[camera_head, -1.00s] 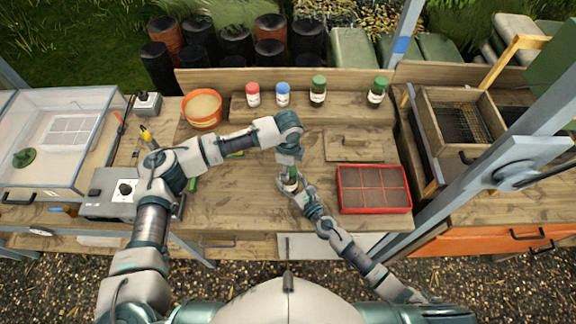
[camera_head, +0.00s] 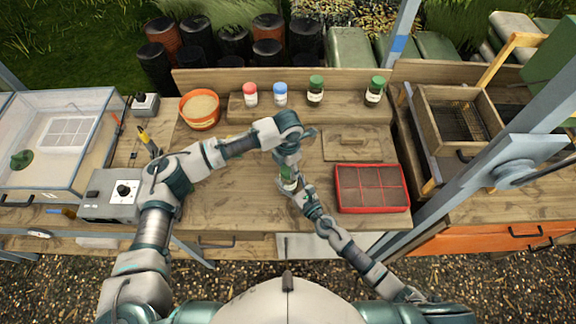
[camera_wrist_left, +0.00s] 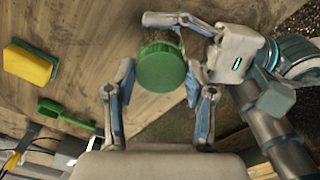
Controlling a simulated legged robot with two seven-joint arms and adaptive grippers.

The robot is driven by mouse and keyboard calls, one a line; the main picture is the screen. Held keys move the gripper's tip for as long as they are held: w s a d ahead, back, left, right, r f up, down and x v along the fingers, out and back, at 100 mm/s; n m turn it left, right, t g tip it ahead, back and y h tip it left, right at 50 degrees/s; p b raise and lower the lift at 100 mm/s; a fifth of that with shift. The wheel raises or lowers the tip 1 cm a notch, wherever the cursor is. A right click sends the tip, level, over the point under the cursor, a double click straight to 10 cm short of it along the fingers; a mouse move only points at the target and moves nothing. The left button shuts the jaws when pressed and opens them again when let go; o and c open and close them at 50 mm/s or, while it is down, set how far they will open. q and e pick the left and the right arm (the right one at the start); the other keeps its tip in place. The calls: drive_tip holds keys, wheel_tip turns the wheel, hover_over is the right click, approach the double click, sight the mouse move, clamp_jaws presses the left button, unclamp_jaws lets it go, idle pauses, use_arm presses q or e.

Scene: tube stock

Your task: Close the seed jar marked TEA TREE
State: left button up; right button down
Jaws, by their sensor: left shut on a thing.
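My left gripper (camera_head: 287,168) points down over the bench and is shut on a round green lid. The lid shows between its two fingers in the left wrist view (camera_wrist_left: 162,67). Below it, my right gripper (camera_head: 288,191) holds a small pale jar (camera_head: 289,184) off the bench. The jar is mostly hidden by the grippers and the lid, and its label cannot be read. The lid is at the jar's top; whether it is fully seated cannot be told. The right gripper (camera_wrist_left: 190,25) also shows beside the lid in the left wrist view.
Jars with red (camera_head: 250,94), blue (camera_head: 281,93) and green lids (camera_head: 316,90) (camera_head: 375,91) stand on the back shelf. A red seed tray (camera_head: 371,209) lies right, a wooden board (camera_head: 358,151) behind it. An orange bowl (camera_head: 200,121) and grey control box (camera_head: 112,195) are left.

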use_arm(q)
drive_tip(key=shift+w+a+m, duration=0.15)
drive_tip(key=shift+w+m, duration=0.05)
drive_tip(key=shift+m, duration=0.2)
drive_tip(key=shift+o, duration=0.2)
drive_tip(key=o, duration=0.7)
drive_tip(key=shift+s, duration=0.1)
drive_tip(key=shift+r, duration=0.15)
